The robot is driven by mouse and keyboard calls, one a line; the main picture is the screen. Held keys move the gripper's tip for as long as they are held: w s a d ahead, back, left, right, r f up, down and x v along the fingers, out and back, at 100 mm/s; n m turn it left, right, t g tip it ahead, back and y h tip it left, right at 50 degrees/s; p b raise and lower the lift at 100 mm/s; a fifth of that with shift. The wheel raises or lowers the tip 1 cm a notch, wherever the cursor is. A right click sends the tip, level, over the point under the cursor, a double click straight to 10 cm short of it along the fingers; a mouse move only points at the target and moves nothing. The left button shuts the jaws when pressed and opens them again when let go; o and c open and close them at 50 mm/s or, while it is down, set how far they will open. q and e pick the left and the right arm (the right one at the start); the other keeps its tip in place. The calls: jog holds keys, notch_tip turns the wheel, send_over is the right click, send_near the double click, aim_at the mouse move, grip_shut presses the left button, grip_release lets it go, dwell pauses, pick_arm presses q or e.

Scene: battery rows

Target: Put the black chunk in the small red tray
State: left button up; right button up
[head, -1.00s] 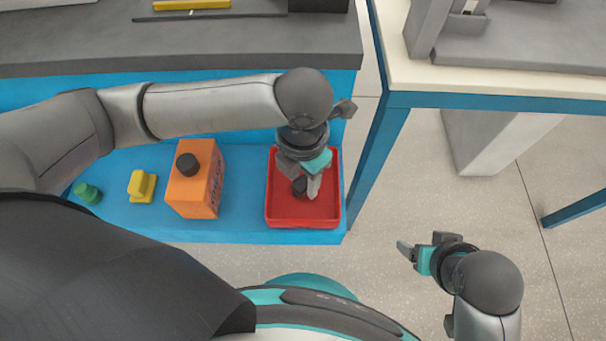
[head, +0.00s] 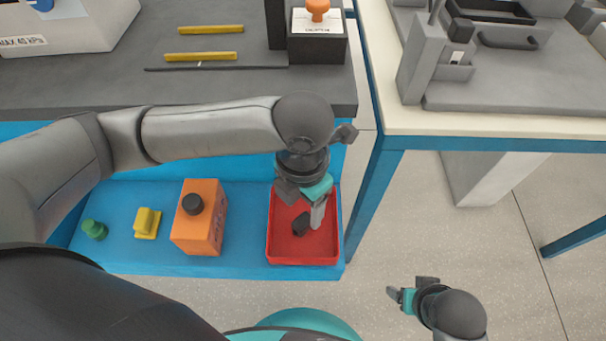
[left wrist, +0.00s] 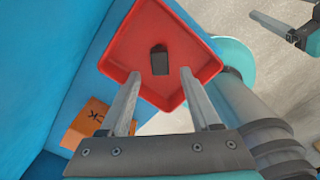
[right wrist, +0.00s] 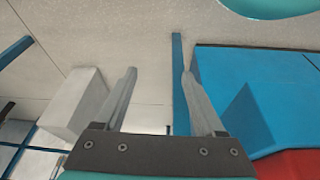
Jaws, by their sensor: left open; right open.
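The black chunk (head: 301,224) lies in the small red tray (head: 303,257), on its floor. In the left wrist view the chunk (left wrist: 159,60) rests on the tray floor (left wrist: 135,45), beyond and between my open fingers. My left gripper (head: 310,208) is over the tray, open and empty, with a finger close beside the chunk in the head view. The left fingertips also show in the left wrist view (left wrist: 160,75). My right gripper (head: 395,290) is open and empty over the floor at the lower right; it also shows in the right wrist view (right wrist: 158,72).
On the blue shelf (head: 130,258) stand an orange box (head: 197,232) with a black cap, a yellow piece (head: 146,223) and a green piece (head: 94,230). A grey bench top (head: 230,85) overhangs behind. A blue table leg (head: 367,205) is right of the tray.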

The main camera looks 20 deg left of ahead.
aim_at(303, 221)
pick_arm(q)
notch_tip(303, 221, up, 8)
jog(key=p, duration=0.3)
jog(key=shift+f+p, duration=0.2)
jog(key=shift+p, duration=0.2)
pick_arm(e)
jog(key=s+d+f+g, duration=0.1)
jog(key=s+f, duration=0.2)
jog(key=f, duration=0.5)
jog(key=shift+s, duration=0.4)
